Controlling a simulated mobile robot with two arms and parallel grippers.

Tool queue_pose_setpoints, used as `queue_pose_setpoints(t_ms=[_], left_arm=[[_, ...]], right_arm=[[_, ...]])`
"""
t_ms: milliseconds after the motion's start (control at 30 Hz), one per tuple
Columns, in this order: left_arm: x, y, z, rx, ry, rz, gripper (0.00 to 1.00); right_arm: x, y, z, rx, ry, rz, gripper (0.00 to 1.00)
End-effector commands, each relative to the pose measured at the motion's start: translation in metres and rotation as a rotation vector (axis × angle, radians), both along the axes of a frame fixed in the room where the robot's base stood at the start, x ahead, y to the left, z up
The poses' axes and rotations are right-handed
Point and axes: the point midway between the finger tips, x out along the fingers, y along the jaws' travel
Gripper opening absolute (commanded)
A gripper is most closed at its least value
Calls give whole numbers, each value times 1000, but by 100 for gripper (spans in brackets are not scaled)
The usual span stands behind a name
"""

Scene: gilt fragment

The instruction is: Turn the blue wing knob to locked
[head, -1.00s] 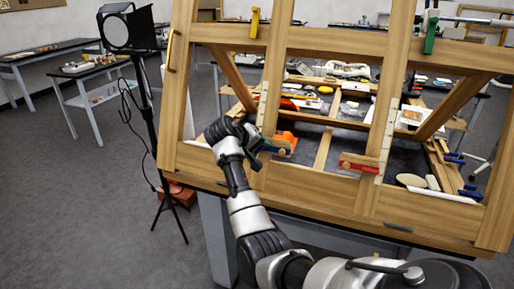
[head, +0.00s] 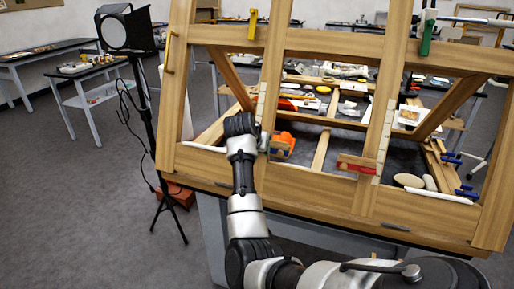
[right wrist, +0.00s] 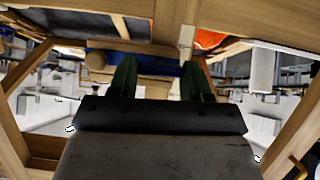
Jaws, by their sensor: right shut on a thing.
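The blue wing knob sits on the lower left part of the wooden frame. In the right wrist view its blue part (right wrist: 145,45) shows past my fingertips, with a tan wooden piece between the fingers. In the head view the knob is mostly hidden behind my right gripper (head: 243,127), beside the left upright. In the right wrist view my right gripper (right wrist: 159,75) has its two dark green fingers shut on the knob, with a gap between them. I cannot read any locked mark. My left gripper is not in view.
The wooden frame (head: 310,190) stands close in front. A red knob (head: 357,164) is to the right, a yellow one (head: 253,24) and a green one (head: 428,32) are on the top rail. An orange thing (head: 287,138) lies behind the frame. A lamp stand (head: 146,110) is at left.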

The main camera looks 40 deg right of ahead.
Motion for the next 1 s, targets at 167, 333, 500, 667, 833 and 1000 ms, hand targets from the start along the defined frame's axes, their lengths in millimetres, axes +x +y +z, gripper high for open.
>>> queue_pose_setpoints(t_ms=[167, 333, 500, 667, 833, 1000], left_arm=[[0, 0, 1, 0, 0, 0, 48], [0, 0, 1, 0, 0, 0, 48], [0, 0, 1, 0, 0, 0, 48], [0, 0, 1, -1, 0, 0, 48], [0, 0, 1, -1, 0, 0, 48], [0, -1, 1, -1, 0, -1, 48]], right_arm=[[0, 0, 1, 20, -43, -21, 25], [0, 0, 1, 27, -59, -28, 25], [0, 0, 1, 29, -62, -29, 25], [0, 0, 1, 29, -62, -29, 25], [0, 0, 1, 28, -61, -28, 69], [0, 0, 1, 28, -59, -28, 74]])
